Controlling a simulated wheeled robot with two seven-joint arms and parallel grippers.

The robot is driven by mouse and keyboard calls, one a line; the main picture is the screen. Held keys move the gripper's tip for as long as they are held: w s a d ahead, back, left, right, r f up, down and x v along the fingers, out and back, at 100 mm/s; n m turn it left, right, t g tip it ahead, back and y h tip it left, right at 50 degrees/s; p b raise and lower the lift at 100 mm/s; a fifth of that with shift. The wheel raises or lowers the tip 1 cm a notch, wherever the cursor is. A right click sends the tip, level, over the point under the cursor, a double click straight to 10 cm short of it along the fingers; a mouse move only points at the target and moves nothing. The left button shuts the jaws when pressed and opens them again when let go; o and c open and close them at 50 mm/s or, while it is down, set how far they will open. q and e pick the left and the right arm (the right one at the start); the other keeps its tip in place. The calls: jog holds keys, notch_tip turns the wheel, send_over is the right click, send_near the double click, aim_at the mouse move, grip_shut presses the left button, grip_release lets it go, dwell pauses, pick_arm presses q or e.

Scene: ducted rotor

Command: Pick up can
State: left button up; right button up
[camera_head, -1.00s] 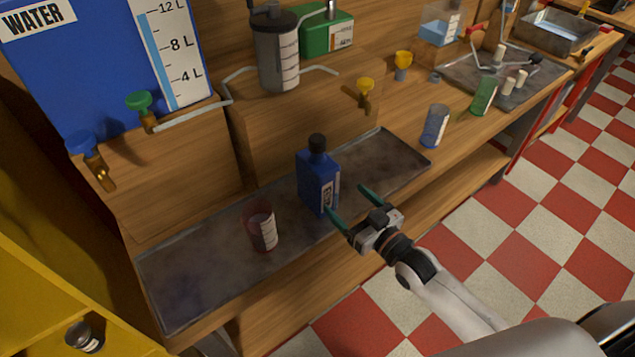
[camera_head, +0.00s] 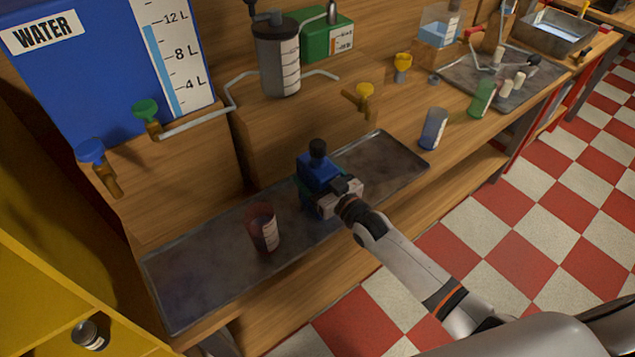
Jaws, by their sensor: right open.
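A blue can-like bottle (camera_head: 318,171) with a black cap stands upright on the long metal tray (camera_head: 205,284). My right gripper (camera_head: 318,190) is at the bottle's near side, with its open fingers reaching along the bottle's sides. The gripper body covers the lower part of the bottle and its label, and I cannot tell whether the fingers touch it. My left gripper is not in view.
A dark red cup (camera_head: 263,230) stands on the tray left of the bottle. A blue cup (camera_head: 433,128) and a green cup (camera_head: 481,98) stand on the bench to the right. A blue water tank (camera_head: 100,70) with taps is at the upper left.

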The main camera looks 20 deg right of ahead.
jog(key=shift+s, duration=0.1)
jog(key=shift+c, duration=0.2)
jog(key=c, duration=1.2)
jog(key=shift+r, duration=0.15)
jog(key=shift+c, duration=1.3)
jog(key=shift+r, duration=0.1)
